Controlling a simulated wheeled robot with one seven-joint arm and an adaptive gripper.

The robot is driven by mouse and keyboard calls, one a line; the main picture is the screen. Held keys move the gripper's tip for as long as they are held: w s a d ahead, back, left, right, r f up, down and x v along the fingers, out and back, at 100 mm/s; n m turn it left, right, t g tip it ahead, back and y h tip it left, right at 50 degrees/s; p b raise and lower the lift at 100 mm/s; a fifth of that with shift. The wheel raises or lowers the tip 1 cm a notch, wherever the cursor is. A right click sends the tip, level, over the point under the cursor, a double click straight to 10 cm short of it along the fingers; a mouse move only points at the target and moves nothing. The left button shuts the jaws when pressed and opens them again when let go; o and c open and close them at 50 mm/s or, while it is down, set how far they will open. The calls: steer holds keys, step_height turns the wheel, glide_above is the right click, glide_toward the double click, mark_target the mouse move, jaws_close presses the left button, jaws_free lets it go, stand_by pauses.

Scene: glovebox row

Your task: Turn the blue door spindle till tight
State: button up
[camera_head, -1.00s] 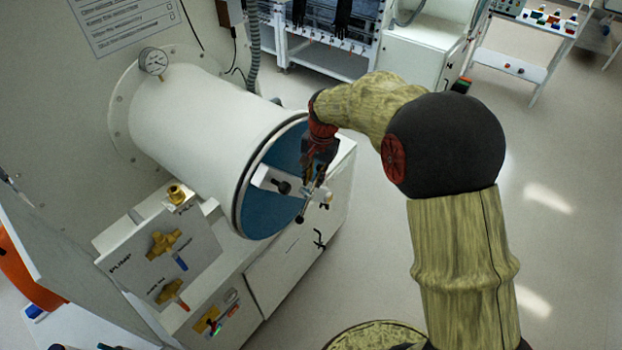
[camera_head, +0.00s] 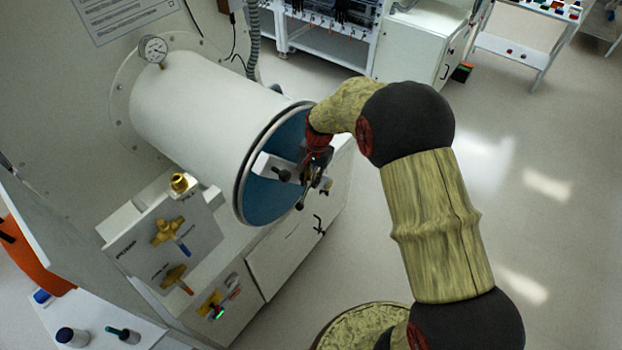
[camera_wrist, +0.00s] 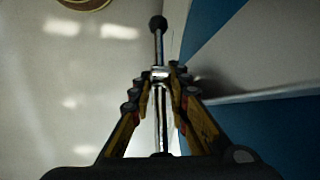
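The blue door (camera_head: 268,205) closes the end of the white cylinder chamber, with a pale crossbar (camera_head: 268,166) across it. The spindle handle (camera_head: 299,205) at the door's middle is a metal bar with a dark knob, partly hidden by my gripper (camera_head: 315,178) in the head view. In the wrist view the spindle bar (camera_wrist: 158,45) runs up the middle to a black ball end. My gripper's fingers (camera_wrist: 158,78) close in on both sides of it at a silver hub. The blue door also shows at the right there (camera_wrist: 265,130).
A valve panel (camera_head: 150,240) with brass valves stands left of the chamber. A pressure gauge (camera_head: 153,49) sits on top. A cabinet (camera_head: 290,255) is below. A bench with small bottles (camera_head: 72,337) is at lower left. The floor at right (camera_head: 540,220) is clear.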

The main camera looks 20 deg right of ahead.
steer(key=shift+c, duration=0.4)
jaws_close()
